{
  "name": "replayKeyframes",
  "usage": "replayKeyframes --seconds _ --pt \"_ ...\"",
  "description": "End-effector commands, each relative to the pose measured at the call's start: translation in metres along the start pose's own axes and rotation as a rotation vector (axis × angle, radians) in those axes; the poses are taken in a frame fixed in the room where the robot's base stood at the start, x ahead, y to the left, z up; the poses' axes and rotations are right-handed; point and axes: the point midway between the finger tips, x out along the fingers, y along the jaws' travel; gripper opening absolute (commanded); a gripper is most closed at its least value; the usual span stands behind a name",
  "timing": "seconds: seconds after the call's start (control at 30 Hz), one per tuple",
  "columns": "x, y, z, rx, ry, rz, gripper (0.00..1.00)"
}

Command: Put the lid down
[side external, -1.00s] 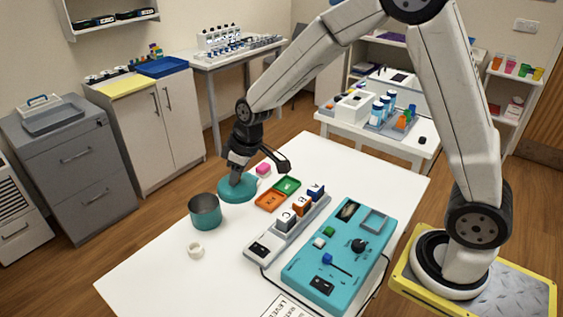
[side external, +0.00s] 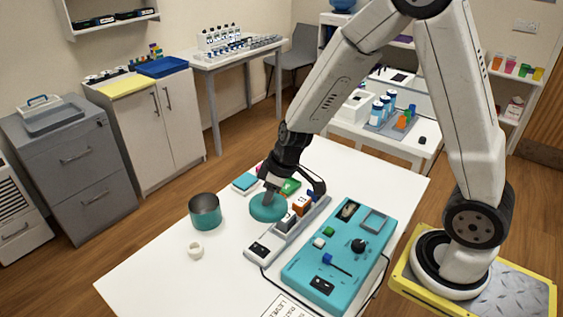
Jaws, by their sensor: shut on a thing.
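The lid (side external: 266,210) is a round teal disc near the middle of the white table, left of the grey block rack. My gripper (side external: 270,193) is above it and shut on it. I cannot tell whether the lid touches anything below it; it hides the orange tray seen there earlier. An open teal pot (side external: 205,213) with a dark inside stands upright to the left, apart from the lid.
A grey rack (side external: 262,247) with several letter blocks and a teal control panel (side external: 322,285) lie to the right. A green tray (side external: 291,186) and a teal square (side external: 245,183) lie behind the lid. A white ring (side external: 195,251) sits front left.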

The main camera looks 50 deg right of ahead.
Motion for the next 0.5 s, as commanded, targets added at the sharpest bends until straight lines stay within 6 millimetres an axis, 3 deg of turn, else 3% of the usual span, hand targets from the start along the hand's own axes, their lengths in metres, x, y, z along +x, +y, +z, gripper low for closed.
replayKeyframes --seconds 0.2,0.5 --pt "0.003 0.003 0.033 0.006 -0.011 0.02 0.0" --pt "0.004 0.004 0.047 0.004 -0.019 0.031 0.0"
